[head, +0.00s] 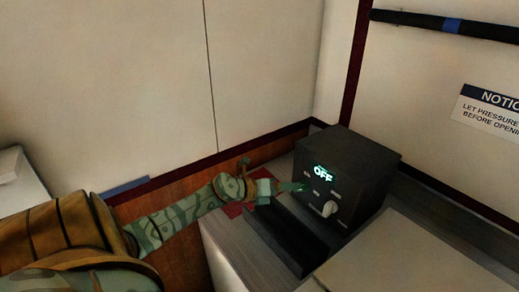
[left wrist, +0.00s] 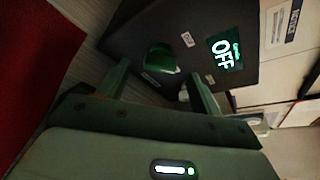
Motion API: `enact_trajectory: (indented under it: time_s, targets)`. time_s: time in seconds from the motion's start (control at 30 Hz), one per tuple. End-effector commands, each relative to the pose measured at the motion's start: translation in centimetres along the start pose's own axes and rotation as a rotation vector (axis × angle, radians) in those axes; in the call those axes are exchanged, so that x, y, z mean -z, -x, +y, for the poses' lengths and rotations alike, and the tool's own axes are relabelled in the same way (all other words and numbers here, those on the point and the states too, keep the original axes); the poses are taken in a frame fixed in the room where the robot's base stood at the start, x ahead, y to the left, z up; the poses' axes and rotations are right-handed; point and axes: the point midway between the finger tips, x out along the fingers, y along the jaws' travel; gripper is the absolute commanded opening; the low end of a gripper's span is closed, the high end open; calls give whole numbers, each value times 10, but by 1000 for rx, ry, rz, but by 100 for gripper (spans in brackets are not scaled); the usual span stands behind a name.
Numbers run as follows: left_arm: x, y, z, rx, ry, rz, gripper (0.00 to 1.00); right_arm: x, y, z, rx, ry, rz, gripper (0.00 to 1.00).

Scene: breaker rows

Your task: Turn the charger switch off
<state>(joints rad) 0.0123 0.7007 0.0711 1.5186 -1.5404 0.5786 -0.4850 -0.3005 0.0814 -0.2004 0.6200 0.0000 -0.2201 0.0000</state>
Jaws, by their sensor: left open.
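The charger is a dark box (head: 363,158) on a grey surface, and its lit display (head: 322,173) reads OFF. A pale switch knob (head: 328,208) sits low on its front face. My left gripper (head: 303,187) is close to that face, at its left side. In the left wrist view the display (left wrist: 223,50) also reads OFF. A rounded, green-tinted knob (left wrist: 162,58) shows there between the open fingers of my left gripper (left wrist: 158,80). I cannot tell whether a finger touches it. My right gripper is not in view.
A pale cabinet top (head: 420,255) lies at the front right. A dark pipe with a blue band (head: 450,25) runs along the upper right wall, above a notice sign (head: 490,108). A red patch (left wrist: 30,70) shows in the left wrist view.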

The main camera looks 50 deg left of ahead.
Motion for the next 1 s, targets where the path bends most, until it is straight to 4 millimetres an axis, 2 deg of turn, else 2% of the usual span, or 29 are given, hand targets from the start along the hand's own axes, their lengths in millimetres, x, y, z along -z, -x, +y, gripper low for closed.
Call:
enact_trajectory:
  time_s: [0.3,0.5,0.7,0.93,0.97,1.0]
  targets:
    - [0,87,0,-3,-1,3,65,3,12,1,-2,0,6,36]
    - [0,125,0,-1,2,1,65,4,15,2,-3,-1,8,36]
    - [0,139,0,0,0,0,65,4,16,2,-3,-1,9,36]
    - [0,139,0,0,0,0,65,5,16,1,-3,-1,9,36]
    - [0,139,0,0,0,0,60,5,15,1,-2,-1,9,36]
    - [-1,138,0,2,-1,-2,49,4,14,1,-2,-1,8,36]
